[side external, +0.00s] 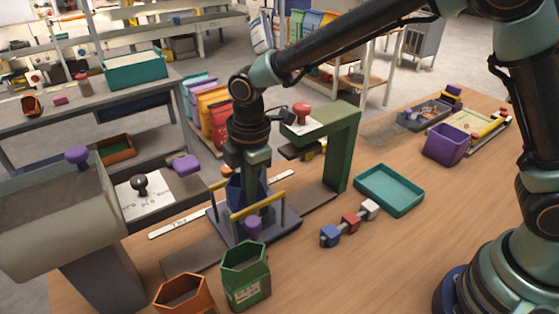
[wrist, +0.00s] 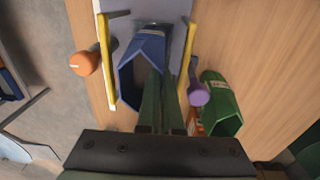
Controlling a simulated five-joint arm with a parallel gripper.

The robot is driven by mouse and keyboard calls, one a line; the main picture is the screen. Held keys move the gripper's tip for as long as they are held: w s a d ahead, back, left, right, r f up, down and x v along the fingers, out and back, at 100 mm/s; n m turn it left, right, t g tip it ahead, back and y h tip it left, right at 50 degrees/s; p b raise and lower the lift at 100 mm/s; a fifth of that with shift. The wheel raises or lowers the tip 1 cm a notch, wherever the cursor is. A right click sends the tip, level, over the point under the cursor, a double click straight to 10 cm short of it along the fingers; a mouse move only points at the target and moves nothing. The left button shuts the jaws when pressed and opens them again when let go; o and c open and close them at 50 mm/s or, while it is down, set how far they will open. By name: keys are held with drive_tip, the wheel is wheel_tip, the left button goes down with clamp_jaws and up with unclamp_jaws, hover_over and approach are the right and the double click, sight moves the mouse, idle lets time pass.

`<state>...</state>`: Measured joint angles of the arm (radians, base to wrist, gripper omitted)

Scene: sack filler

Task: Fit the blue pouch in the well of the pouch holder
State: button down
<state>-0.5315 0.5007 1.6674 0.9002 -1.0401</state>
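The blue pouch (side external: 234,191) is an open-topped, angular pouch. In the wrist view the pouch (wrist: 140,50) lies between two yellow rails. The pouch holder (side external: 285,222) is a grey base with yellow bars and orange and purple knobs; its plate also shows in the wrist view (wrist: 158,10). My gripper (wrist: 160,78) points down over the holder, its green fingers close together with the pouch's near right wall between them.
A green pouch (side external: 245,275) and an orange pouch (side external: 183,293) stand close in front of the holder. A green arch-shaped stand (side external: 340,150) rises behind it. Coloured blocks (side external: 350,222) and a teal tray (side external: 389,190) lie to the right. A grey hopper (side external: 60,215) stands left.

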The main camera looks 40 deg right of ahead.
drive_tip(key=c, duration=1)
unclamp_jaws()
wheel_tip(320, 180, up, 11)
drive_tip(key=s+d+r+m+t, duration=0.1)
drive_tip(key=s+d+r+m, duration=0.1)
drive_tip(key=d+m, duration=0.35)
drive_tip(key=s+d+r+m+t, duration=0.1)
drive_tip(key=s+d+r+m, duration=0.15)
drive_tip(key=d, duration=0.55)
drive_tip(key=s+d+f+m+t, duration=0.2)
drive_tip(key=s+d+m+t, duration=0.1)
drive_tip(key=s+d+m, duration=0.4)
drive_tip(key=d+m, duration=0.3)
